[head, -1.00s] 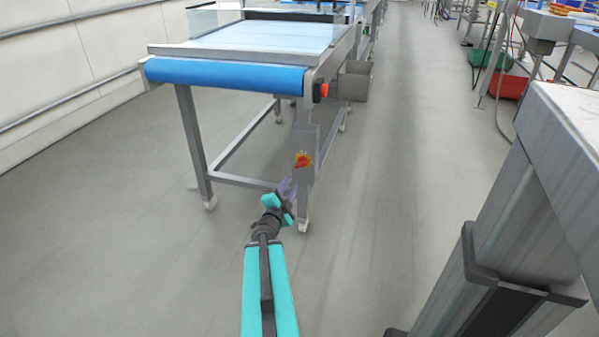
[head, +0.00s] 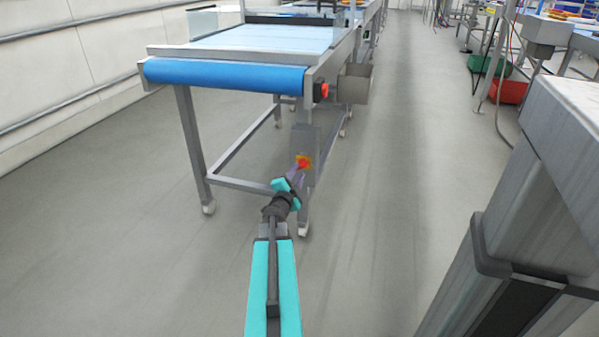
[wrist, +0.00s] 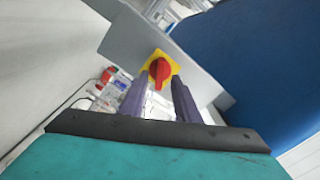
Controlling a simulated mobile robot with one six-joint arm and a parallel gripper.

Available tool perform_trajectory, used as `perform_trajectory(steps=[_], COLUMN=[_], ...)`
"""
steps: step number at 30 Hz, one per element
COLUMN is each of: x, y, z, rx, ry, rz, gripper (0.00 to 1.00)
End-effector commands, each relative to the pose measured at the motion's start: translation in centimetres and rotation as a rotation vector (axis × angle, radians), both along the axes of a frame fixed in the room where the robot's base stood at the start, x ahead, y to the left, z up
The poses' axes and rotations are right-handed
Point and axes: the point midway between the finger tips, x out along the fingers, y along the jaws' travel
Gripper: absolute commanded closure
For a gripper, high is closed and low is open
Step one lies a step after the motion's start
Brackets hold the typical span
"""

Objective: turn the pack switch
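The pack switch (head: 303,162) is a red rotary knob on a yellow plate, fixed to a grey box on the near right leg of the conveyor. In the wrist view the red knob (wrist: 159,70) stands tilted on its yellow plate (wrist: 172,66). My gripper (head: 298,175) is just below the switch in the head view. In the wrist view its two purple fingers (wrist: 160,98) are apart, one on each side of the knob's lower part. No contact between fingers and knob is clear.
The conveyor (head: 225,77) with its blue belt end stands above and behind the switch. A red button (head: 321,91) sits higher on its frame. A grey metal bin (head: 353,84) hangs behind it. A grey table (head: 560,150) is close on the right. The floor between is clear.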

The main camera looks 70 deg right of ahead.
Motion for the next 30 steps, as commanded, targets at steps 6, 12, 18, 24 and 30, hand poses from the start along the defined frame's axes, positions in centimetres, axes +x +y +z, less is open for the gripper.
perform_trajectory(steps=[6,12,18,24,30], x=[0.2,0.2,0.3,0.3,0.3], y=[-2.1,-3.0,-3.1,-3.1,-3.1], z=[-0.1,0.0,0.0,0.0,0.0], rx=[-0.001,0.000,0.000,0.000,0.000], ry=[-0.001,0.000,0.000,0.000,0.000], rz=[0.000,0.000,0.001,0.002,0.001], gripper=[0.71,0.71,0.71,0.78,1.00])
